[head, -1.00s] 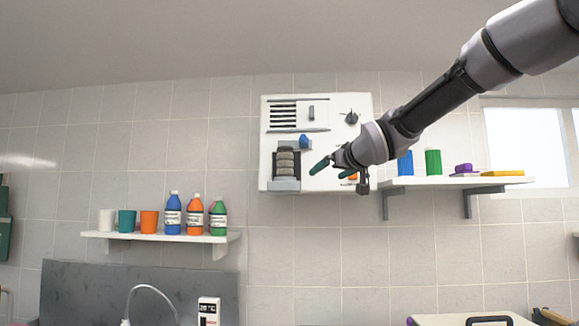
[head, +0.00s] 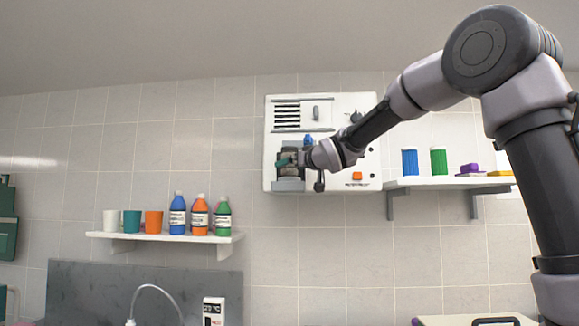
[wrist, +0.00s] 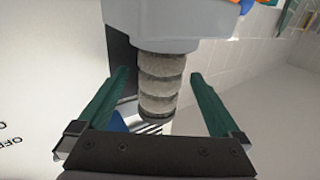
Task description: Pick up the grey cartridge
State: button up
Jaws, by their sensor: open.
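The grey cartridge (wrist: 160,88) is a ribbed, banded cylinder seated in a light grey holder (wrist: 165,22) on the white wall unit (head: 345,103). In the head view my gripper (head: 290,158) is at the unit's lower left and hides most of the cartridge. In the wrist view my gripper (wrist: 158,76) is open, with one green finger on each side of the cartridge. Gaps show between the fingers and the cartridge, and nothing is gripped.
A blue part (head: 308,139) sits just above the cartridge, and an orange button (head: 357,176) is to the right. A shelf (head: 165,236) with cups and bottles is at lower left. Another shelf (head: 430,183) with blue and green containers is close on the right.

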jog(key=shift+w+a, duration=0.25)
jog(key=shift+w, duration=0.1)
jog(key=shift+c, duration=0.3)
jog(key=c, duration=1.4)
jog(key=shift+r, duration=0.1)
